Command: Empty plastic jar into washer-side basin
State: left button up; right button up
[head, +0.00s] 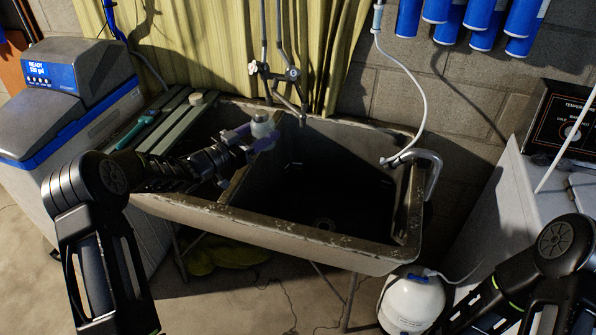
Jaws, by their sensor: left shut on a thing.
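The plastic jar (262,126), small and pale grey, is at the rear of the double sink, near the divider between the two basins. It looks roughly upright. My left gripper (254,138) reaches in over the left basin and is shut on the jar; its fingers hide part of the jar's lower side. I cannot see what is inside the jar. The washer-side basin (320,195) is the dark, right-hand basin, with a drain in its floor. My right arm shows at the bottom right, but its gripper is out of view.
A faucet (275,75) stands behind the sink, close to the jar. A white hose (420,100) hooks over the sink's right rim. The white washer (540,205) stands right, the water softener (70,95) left. A white tank (411,304) sits on the floor.

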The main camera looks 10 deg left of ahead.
aim_at(257, 118)
pick_arm(q)
jog(key=shift+r, duration=0.15)
jog(key=shift+r+p, duration=1.4)
jog(key=shift+r, duration=1)
